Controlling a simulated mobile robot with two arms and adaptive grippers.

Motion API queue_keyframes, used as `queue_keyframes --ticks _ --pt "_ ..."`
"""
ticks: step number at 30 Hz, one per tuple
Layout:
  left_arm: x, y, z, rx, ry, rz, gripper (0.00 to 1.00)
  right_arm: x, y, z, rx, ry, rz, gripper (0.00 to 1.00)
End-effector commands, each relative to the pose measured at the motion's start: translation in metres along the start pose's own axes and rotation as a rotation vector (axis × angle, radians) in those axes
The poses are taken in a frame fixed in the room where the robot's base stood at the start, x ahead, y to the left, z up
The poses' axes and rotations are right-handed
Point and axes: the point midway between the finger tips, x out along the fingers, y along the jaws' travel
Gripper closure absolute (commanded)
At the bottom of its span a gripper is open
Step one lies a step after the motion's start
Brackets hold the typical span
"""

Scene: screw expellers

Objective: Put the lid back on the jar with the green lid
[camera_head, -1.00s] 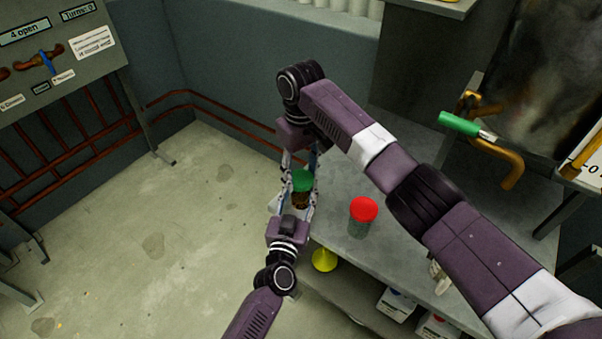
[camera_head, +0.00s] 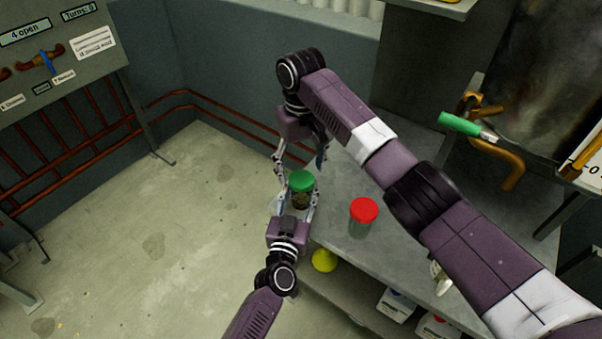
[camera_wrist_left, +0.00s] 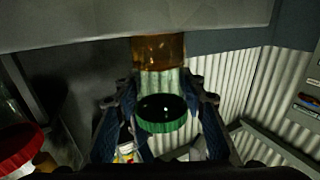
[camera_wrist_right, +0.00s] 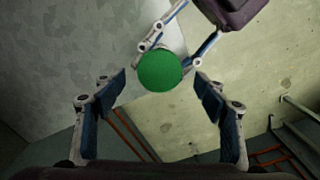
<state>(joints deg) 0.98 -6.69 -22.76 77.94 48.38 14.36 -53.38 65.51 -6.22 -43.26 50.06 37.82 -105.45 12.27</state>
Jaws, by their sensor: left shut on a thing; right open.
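The jar (camera_head: 300,200) with the green lid (camera_head: 301,181) is upright near the table's left edge. The green lid sits on top of the jar. My left gripper (camera_head: 295,198) is shut around the jar's body. In the left wrist view, the jar (camera_wrist_left: 158,82) is between the fingers, with amber contents and the green lid (camera_wrist_left: 162,122) at its lower end in the picture. My right gripper (camera_head: 300,164) is open above the lid. In the right wrist view, the lid's round top (camera_wrist_right: 160,71) lies just beyond the parted fingertips, and the fingers do not touch it.
A jar with a red lid (camera_head: 363,211) stands on the grey table (camera_head: 340,248) right of the green-lidded jar. A machine with a green-handled crank (camera_head: 460,124) stands at the right. Open floor lies left.

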Motion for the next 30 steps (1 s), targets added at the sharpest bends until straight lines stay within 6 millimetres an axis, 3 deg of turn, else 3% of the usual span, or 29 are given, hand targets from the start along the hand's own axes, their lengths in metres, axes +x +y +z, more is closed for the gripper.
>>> queue_keyframes --ticks 6,12,18,26,27,30 --pt "0.0 0.0 0.0 0.0 0.0 0.0 1.0 -0.05 0.0 -0.001 0.0 0.003 0.001 0.34" --pt "0.0 0.0 0.0 0.0 0.0 0.0 1.0 -0.082 0.0 -0.001 0.0 0.0 0.0 0.34" --pt "0.0 0.0 0.0 0.0 0.0 0.0 1.0 -0.095 -0.001 0.0 0.0 -0.001 -0.001 0.34" --pt "0.0 0.0 0.0 0.0 0.0 0.0 1.0 -0.095 -0.001 0.0 0.0 -0.002 -0.001 0.34" --pt "0.0 0.0 0.0 0.0 0.0 0.0 0.58 -0.095 -0.001 0.0 0.0 -0.002 -0.001 0.34" --pt "0.0 0.0 0.0 0.0 0.0 0.0 0.47 -0.095 -0.001 0.0 0.0 -0.001 -0.001 0.34"
